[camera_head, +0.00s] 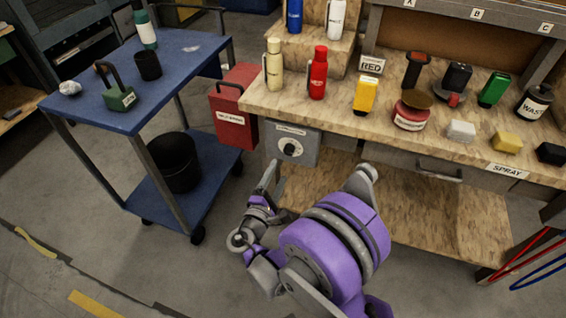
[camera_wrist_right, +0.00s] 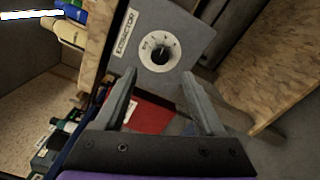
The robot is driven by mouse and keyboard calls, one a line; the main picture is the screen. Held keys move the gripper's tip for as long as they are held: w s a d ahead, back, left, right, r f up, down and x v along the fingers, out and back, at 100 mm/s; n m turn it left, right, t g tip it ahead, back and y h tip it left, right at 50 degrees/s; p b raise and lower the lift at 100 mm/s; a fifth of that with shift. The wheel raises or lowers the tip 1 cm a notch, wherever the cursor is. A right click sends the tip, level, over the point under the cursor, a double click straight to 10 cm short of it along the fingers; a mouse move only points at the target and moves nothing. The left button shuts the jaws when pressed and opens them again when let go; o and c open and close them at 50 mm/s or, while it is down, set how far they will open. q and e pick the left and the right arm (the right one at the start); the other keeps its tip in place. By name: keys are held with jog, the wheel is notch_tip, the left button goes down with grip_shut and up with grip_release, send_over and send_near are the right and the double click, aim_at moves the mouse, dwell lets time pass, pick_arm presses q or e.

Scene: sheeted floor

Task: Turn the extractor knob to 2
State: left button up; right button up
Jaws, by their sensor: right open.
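The extractor knob (camera_head: 290,149) is a black knob on a round white dial, set in a grey box (camera_head: 309,150) under the front left edge of the workbench. In the right wrist view the knob (camera_wrist_right: 160,53) lies beyond my fingertips, slightly above the gap between them. The box there carries an "EXTRACTOR" label (camera_wrist_right: 127,32). The dial's marks are too small to read surely. My right gripper (camera_wrist_right: 158,82) is open and empty, apart from the knob. In the head view my right gripper (camera_head: 273,178) is just below and left of the box. My left gripper is not in view.
The wooden workbench (camera_head: 262,100) holds bottles, including a red one (camera_head: 318,75), and several small items. A blue cart (camera_head: 100,75) with a black bin (camera_head: 175,165) stands at the left.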

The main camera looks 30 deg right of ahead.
jog(key=shift+v, duration=1.6)
